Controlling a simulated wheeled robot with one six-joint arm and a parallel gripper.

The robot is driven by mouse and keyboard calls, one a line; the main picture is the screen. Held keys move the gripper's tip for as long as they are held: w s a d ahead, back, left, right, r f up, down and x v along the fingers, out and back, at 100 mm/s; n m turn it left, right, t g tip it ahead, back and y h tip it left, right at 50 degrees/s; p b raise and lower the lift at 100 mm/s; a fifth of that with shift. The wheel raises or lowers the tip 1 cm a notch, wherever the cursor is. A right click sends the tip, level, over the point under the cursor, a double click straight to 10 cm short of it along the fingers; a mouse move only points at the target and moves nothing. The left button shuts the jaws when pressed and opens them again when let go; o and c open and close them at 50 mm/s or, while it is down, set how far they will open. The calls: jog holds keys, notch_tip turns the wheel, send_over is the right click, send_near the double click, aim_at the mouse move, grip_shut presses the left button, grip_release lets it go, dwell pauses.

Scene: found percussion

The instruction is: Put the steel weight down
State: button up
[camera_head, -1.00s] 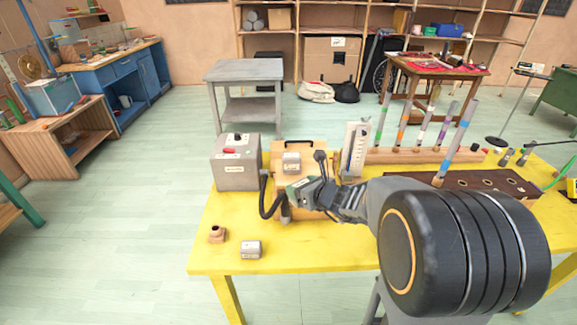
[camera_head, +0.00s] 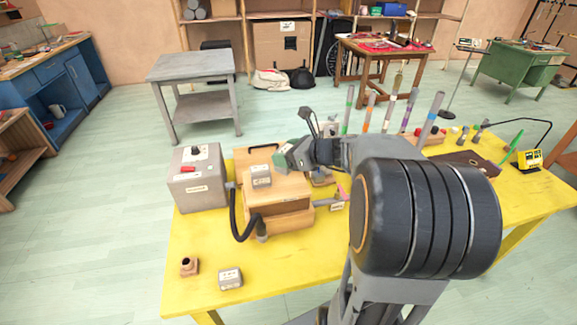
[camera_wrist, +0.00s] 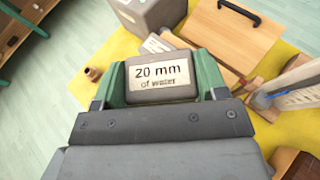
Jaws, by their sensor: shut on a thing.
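My gripper (camera_wrist: 160,68) is shut on the steel weight (camera_wrist: 160,82), a small grey block labelled "20 mm of water", held between its green fingers. In the head view my gripper (camera_head: 288,156) is above the right part of a wooden box (camera_head: 278,189). My gripper mostly hides the held weight there. I cannot tell how far it is above the box. A similar grey labelled block (camera_head: 261,176) sits on the box, and another (camera_head: 230,279) stands on the yellow table's front left.
A grey box with a red switch (camera_head: 197,178) stands left of the wooden box, and a black hose (camera_head: 236,222) hangs in front. A small wooden cup (camera_head: 189,266) is at the front left. The yellow table (camera_head: 285,262) is clear at front centre.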

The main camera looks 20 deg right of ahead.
jog(key=w+d+f, duration=0.1)
jog(key=f, duration=0.1)
jog(key=w+f, duration=0.1)
jog(key=w+d+f, duration=0.1)
jog(key=w+f, duration=0.1)
jog(key=shift+w+d+f, duration=0.1)
jog(key=shift+d+f, duration=0.2)
jog(key=shift+d, duration=0.05)
jog(key=shift+w+f, duration=0.2)
jog(key=shift+f, duration=1.5)
jog(key=shift+f+b, duration=0.15)
jog(key=shift+b, duration=0.2)
jog(key=o, duration=1.3)
jog(key=shift+f, duration=0.1)
